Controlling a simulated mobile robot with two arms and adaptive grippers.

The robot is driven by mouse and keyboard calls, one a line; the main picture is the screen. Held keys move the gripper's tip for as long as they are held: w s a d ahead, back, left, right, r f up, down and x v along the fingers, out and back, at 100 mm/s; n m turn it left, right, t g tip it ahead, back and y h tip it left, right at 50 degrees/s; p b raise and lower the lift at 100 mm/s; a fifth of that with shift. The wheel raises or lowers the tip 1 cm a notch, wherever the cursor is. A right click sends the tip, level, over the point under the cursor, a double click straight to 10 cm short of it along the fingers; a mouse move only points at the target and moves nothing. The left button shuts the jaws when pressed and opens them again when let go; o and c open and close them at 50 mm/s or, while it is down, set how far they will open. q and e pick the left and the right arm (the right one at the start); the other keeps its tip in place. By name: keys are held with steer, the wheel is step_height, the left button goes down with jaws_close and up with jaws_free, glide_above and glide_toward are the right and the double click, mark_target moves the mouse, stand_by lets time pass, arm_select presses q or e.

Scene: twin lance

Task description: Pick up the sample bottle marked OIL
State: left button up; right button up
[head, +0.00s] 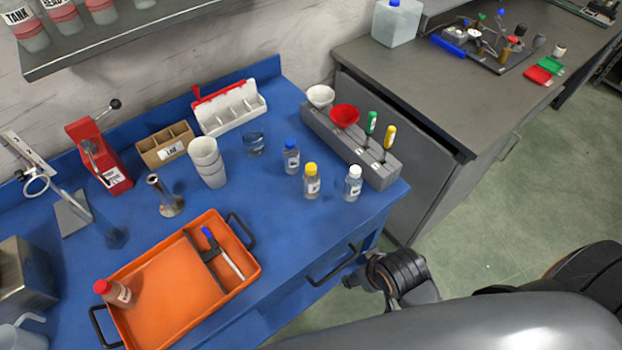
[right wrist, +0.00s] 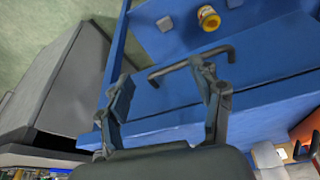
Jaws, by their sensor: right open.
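Three small clear bottles stand upright on the blue bench: a blue-capped bottle (head: 291,157), a yellow-capped bottle (head: 311,183) and a white-capped bottle (head: 353,184). A red-capped bottle (head: 113,292) stands at the left end of the orange tray. Their labels are too small to read, so I cannot tell which says OIL. My right gripper (head: 364,279) is beyond the bench's front edge, apart from the bottles. In the right wrist view, the right gripper (right wrist: 162,76) is open and empty, with a yellow cap (right wrist: 208,17) beyond it. My left gripper is not in view.
Stacked white cups (head: 207,160) and a glass beaker (head: 254,144) stand behind the bottles. A grey rack (head: 350,150) with funnels is right of them. A drawer handle (head: 333,266) sticks out in front.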

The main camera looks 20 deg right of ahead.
step_height(320, 180, up, 7)
steer(key=w+t, duration=0.3)
steer(key=t+y, duration=0.2)
steer(key=t, duration=0.5)
glide_toward(315, 182)
steer(key=p+x, duration=0.1)
steer(key=x, duration=0.6)
steer(key=shift+f+p, duration=0.15)
steer(key=shift+p, duration=0.25)
steer(key=shift+w+f, duration=0.1)
steer(key=shift+w, duration=0.35)
steer(key=p+x, duration=0.1)
steer(key=x, duration=0.2)
steer(key=shift+w+a+f, duration=0.1)
steer(key=shift+w+a+f+g+p, duration=0.1)
steer(key=shift+w+f+g+p, duration=0.2)
steer(key=shift+w, duration=0.15)
steer(key=c, duration=1.3)
steer(key=shift+c, duration=0.2)
steer(key=shift+r, duration=0.15)
